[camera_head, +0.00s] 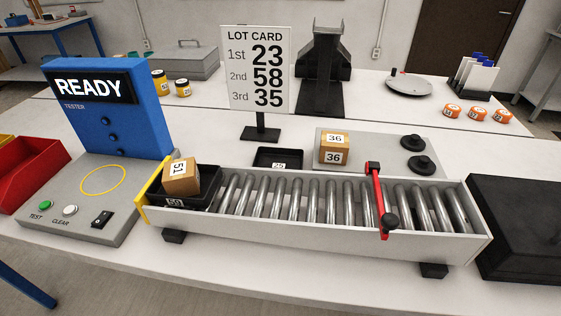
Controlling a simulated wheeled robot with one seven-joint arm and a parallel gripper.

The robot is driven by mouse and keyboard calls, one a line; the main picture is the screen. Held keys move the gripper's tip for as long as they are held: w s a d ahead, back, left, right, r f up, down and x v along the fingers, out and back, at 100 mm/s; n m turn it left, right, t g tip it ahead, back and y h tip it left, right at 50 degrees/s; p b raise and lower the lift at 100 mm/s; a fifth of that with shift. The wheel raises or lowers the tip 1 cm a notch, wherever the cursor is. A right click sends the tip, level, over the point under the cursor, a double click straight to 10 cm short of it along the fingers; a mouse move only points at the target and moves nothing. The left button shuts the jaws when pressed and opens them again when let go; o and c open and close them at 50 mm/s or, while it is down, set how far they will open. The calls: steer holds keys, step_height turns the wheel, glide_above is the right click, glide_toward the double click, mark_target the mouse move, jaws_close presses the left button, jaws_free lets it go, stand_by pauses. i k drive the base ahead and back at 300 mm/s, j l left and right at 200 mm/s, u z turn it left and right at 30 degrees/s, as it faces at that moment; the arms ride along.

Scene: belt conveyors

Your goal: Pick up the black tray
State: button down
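A black tray (208,201) sits at the left end of the roller conveyor, against the yellow end stop. It holds a tilted brown box (181,187) labelled 51, and its front label is small, seemingly 58. A second small black tray (264,157) stands on the table behind the conveyor, labelled 25; its inside looks empty, and the conveyor's back edge partly hides it. My gripper is not in view.
The roller conveyor (300,221) has a red bar (376,195) across it. A blue tester (118,115) reading READY stands left. A lot card (256,70) lists 23, 58, 35. A box (334,148) labelled 36 is on a grey plate behind. A black case (520,225) stands right.

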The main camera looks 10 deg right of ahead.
mark_target(265, 157)
steer(key=z, duration=1)
steer(key=j+z, duration=0.75)
steer(key=z, duration=0.15)
steer(key=k+j+z, duration=0.2)
steer(key=j+z, duration=0.2)
steer(key=k+j+z, duration=0.15)
steer(key=z, duration=0.3)
steer(key=k+j+z, duration=0.5)
steer(key=k, duration=0.35)
steer(key=k+j+z, duration=0.1)
steer(key=k+z, duration=0.15)
steer(key=k, duration=0.2)
